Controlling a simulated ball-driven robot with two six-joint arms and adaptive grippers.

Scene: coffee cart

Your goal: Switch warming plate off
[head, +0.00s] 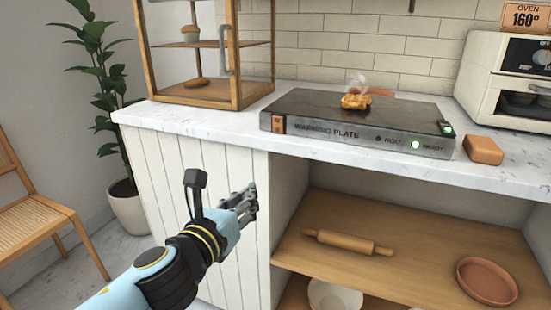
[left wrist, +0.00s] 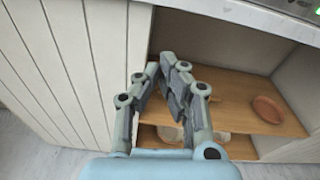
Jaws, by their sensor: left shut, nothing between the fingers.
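The warming plate (head: 320,110) is a flat dark slab with a labelled grey front, lying on the white counter. A small switch-like part (head: 446,128) with a green glow sits at its right top corner. The READY light (head: 415,144) glows green; the HEAT light (head: 377,138) looks dark. Steaming golden food (head: 356,101) lies on the plate. My left gripper (head: 253,192) is shut and empty, below the counter edge in front of the white panelled cupboard, apart from the plate. It also shows in the left wrist view (left wrist: 166,70). My right gripper is not in view.
A wooden display case (head: 240,70) stands left of the plate. A brown block (head: 483,149) and an oven (head: 500,85) are on the right. The open shelf below holds a rolling pin (head: 347,242) and a terracotta dish (head: 487,281). The counter edge overhangs the shelf.

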